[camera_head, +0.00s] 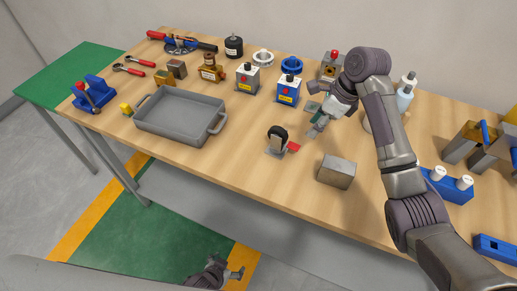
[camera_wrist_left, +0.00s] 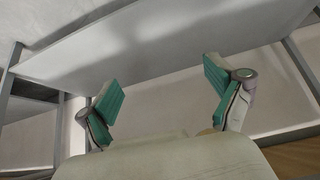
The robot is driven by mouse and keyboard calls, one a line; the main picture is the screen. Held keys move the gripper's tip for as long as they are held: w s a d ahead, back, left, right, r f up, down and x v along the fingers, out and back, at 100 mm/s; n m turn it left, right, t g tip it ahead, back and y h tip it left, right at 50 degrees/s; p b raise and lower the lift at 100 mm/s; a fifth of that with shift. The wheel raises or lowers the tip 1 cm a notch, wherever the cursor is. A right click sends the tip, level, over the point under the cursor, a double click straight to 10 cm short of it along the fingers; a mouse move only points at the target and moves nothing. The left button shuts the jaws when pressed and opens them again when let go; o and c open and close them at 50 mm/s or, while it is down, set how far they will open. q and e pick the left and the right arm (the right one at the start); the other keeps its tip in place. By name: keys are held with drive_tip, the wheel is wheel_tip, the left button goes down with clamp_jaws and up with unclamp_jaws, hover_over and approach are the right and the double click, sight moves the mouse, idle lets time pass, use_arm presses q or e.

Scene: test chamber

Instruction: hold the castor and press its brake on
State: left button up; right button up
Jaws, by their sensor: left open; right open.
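The castor (camera_head: 278,139) stands on the table with its black wheel up, a grey metal bracket and a red brake pedal (camera_head: 293,146) on its right side. My right gripper (camera_head: 315,119) is open and empty, above and to the right of the castor, apart from it. My left gripper (camera_head: 232,273) is low in front of the table, below the tabletop and far from the castor. In the left wrist view my left gripper (camera_wrist_left: 166,92) shows its two green-padded fingers wide apart with nothing between them.
A grey metal block (camera_head: 337,171) stands to the right of the castor, near the front edge. A grey tray (camera_head: 181,118) lies to the left. Boxes with red and blue tops (camera_head: 288,88) stand behind. The wood table (camera_head: 236,165) is clear between tray and castor.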

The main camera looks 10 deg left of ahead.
use_arm(q)
drive_tip(key=w+d+r+t+h, duration=0.25)
drive_tip(key=d+r, duration=0.25)
drive_tip(key=r, duration=0.5)
drive_tip(key=w+d+r+m+t+h, duration=0.1)
drive_tip(key=w+d+r, duration=0.3)
drive_tip(key=r, duration=0.6)
drive_tip(key=w+d+r+t+h, duration=0.1)
drive_tip(key=w+d+r+h, duration=0.1)
drive_tip(key=d+r, duration=0.5)
drive_tip(key=y, duration=0.3)
approach(276, 136)
drive_tip(key=shift+n+t, duration=0.3)
drive_tip(key=shift+t, duration=0.15)
drive_tip(key=x, duration=1.2)
drive_tip(key=shift+w+d+f, duration=0.1)
drive_tip(key=shift+w+f, duration=0.05)
drive_tip(key=shift+f, duration=0.35)
drive_tip(key=c, duration=1.6)
